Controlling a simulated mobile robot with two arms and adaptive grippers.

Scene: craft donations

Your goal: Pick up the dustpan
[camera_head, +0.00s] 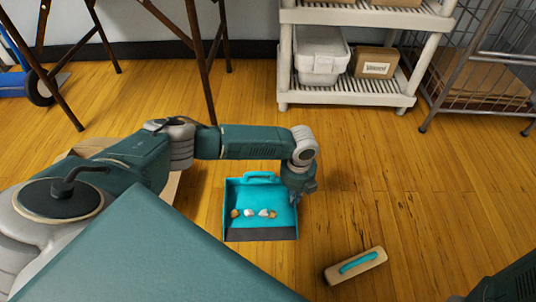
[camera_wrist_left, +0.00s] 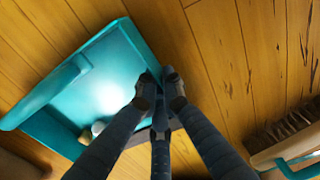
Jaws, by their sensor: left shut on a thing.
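The teal dustpan (camera_head: 235,193) lies on the wooden floor with its handle at the far side and a dark lip at the near side. Several small scraps (camera_head: 250,213) lie in it. My left gripper (camera_head: 300,196) points down at the dustpan's right side wall. In the left wrist view my left gripper (camera_wrist_left: 160,82) is shut on the wall of the dustpan (camera_wrist_left: 125,52). The fingers hide part of the wall and the pan's near end. My right gripper is not in view.
A brush (camera_head: 355,266) with a teal handle lies on the floor to the right of the dustpan. A white shelf (camera_head: 345,99) with a bin and boxes stands at the back, beside a wire cage (camera_head: 480,70). Table legs (camera_head: 203,70) stand at the back left.

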